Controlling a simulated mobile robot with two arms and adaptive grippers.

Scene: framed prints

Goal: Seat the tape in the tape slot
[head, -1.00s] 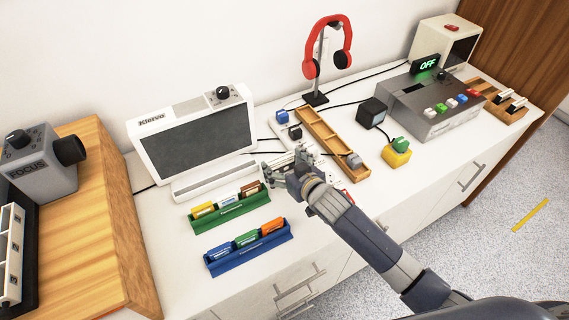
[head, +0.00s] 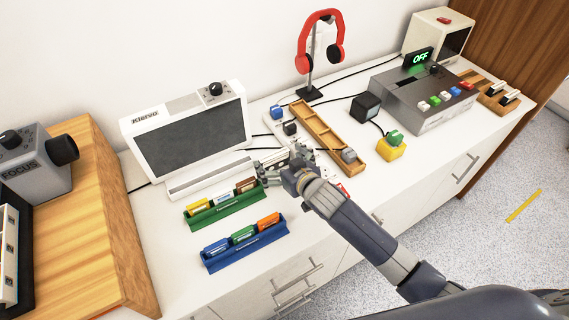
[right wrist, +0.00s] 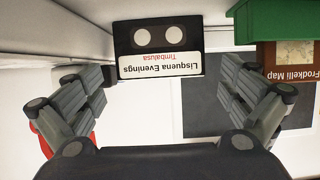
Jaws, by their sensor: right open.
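A black cassette tape (right wrist: 158,48) with a white label reading "Lisquena Evenings" shows in the right wrist view, upside down. It is just beyond and between the fingers of my right gripper (right wrist: 163,85), which is open and empty. In the head view my right gripper (head: 274,170) is low over the counter, right of the green rack (head: 225,213); it seems to hide the tape there. The grey deck (head: 440,110) with coloured buttons and an OFF sign stands at the right, with a dark opening (head: 411,85) on its top. My left gripper is not in view.
The brown card (head: 246,184) in the green rack is close to my gripper's left side. A white-framed screen (head: 190,133) stands behind it. A wooden tray (head: 322,133), black cube (head: 365,107) and yellow block (head: 390,149) lie between my gripper and the deck.

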